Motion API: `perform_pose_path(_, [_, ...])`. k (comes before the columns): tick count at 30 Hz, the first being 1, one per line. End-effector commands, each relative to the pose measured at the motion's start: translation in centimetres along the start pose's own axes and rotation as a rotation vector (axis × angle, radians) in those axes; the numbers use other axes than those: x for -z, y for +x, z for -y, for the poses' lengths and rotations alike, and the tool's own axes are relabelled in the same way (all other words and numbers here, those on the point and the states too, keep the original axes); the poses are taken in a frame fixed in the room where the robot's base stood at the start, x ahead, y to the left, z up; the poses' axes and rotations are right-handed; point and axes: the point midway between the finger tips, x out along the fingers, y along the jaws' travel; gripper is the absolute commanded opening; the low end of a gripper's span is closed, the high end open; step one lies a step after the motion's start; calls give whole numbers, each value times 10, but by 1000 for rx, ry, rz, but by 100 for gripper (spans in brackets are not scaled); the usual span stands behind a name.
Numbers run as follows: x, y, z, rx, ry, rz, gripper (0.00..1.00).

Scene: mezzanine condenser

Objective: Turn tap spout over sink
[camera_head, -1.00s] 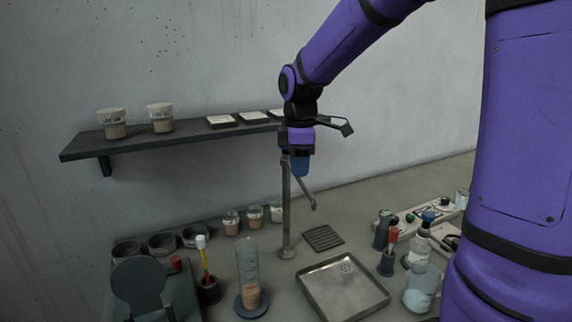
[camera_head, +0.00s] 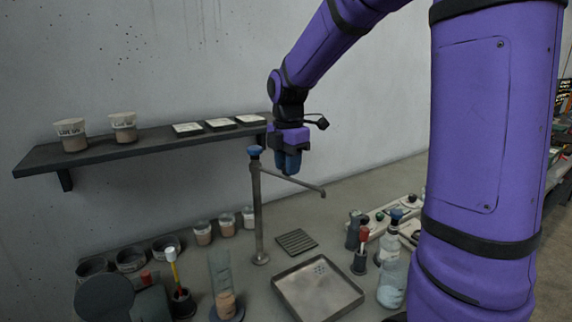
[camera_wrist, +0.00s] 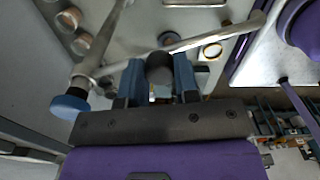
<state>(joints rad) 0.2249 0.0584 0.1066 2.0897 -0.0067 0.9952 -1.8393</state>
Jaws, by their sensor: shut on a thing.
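The grey metal tap has an upright post (camera_head: 259,215) topped by a blue knob (camera_head: 254,152). Its thin spout (camera_head: 306,185) slants down to the right in the head view, its tip standing high over the counter. The sink (camera_head: 318,288), a shallow square metal basin, lies below and in front; whether the tip is over it I cannot tell. My gripper (camera_head: 290,170) is shut on the spout, partway along it. In the wrist view the spout (camera_wrist: 220,35) crosses at the fingertips (camera_wrist: 160,72), with a dark round piece between them. The blue knob (camera_wrist: 70,106) is left of the fingers.
A drain grate (camera_head: 297,242) lies behind the sink. Lidded cups (camera_head: 226,224) stand left of the post, with a glass cylinder (camera_head: 222,280) in front. Bottles (camera_head: 393,268) stand right of the sink. A wall shelf (camera_head: 150,145) with jars is at left.

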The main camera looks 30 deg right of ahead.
Motion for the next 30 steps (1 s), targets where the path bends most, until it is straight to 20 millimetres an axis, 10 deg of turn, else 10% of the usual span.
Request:
perform_pose_path(10, [-2,-1,-1,-4,-1,3,0])
perform_pose_path(11, [-2,-1,-1,-4,0,3,34])
perform_pose_path(14, [-2,-1,-1,-3,0,2,55])
perform_pose_path(30, [-1,-29,-1,-6,-1,3,55])
